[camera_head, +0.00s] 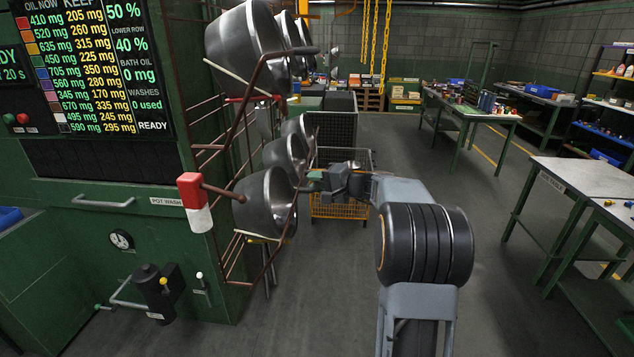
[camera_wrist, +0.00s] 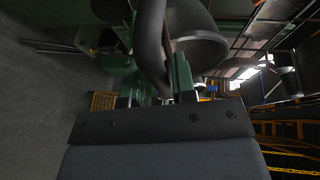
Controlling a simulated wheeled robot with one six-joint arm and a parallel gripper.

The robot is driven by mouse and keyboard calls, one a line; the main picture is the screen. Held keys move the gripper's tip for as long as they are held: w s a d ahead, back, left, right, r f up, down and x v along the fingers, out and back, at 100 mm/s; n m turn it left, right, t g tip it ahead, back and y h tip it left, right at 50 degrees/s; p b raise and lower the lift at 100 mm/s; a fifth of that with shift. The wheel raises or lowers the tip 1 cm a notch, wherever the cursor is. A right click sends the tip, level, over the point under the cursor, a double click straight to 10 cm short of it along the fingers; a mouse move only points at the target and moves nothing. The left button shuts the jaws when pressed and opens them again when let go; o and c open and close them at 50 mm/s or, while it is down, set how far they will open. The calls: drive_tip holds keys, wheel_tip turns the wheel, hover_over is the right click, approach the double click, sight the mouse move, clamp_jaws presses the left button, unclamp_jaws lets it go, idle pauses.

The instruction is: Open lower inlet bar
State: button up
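The pot rack stands at the left in the head view. Its lower row holds several steel pots, the nearest a large bowl-shaped one (camera_head: 265,203). A brown-red lower bar (camera_head: 285,233) runs across the front of this row toward my gripper (camera_head: 314,175). I take it for the lower inlet bar. In the wrist view, a dark curved bar (camera_wrist: 151,42) passes close in front of my gripper's green fingers (camera_wrist: 158,78), with a pot (camera_wrist: 195,45) behind it. The fingers stand on either side of the bar's lower part. Whether they touch it is unclear.
An upper row of pots (camera_head: 243,45) hangs above, behind its own bar (camera_head: 255,75). A red-and-white block (camera_head: 195,202) sticks out at the near left. A yellow wire basket (camera_head: 340,207) stands beyond my gripper. Open floor (camera_head: 510,285) lies to the right, before the workbench (camera_head: 590,180).

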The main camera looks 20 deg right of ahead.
clamp_jaws()
